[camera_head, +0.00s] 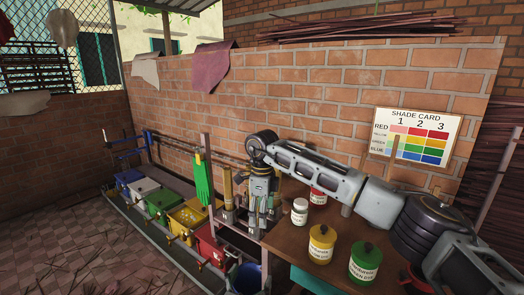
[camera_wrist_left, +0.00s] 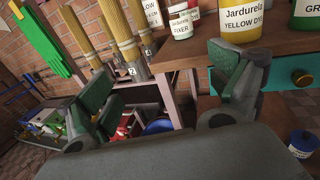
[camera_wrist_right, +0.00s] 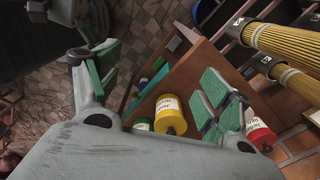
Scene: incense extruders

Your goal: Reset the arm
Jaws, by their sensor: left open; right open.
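A shade card (camera_head: 414,137) is on the brick wall. Coloured bins (camera_head: 160,203) line the left; green gloves (camera_head: 203,180) hang nearby.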

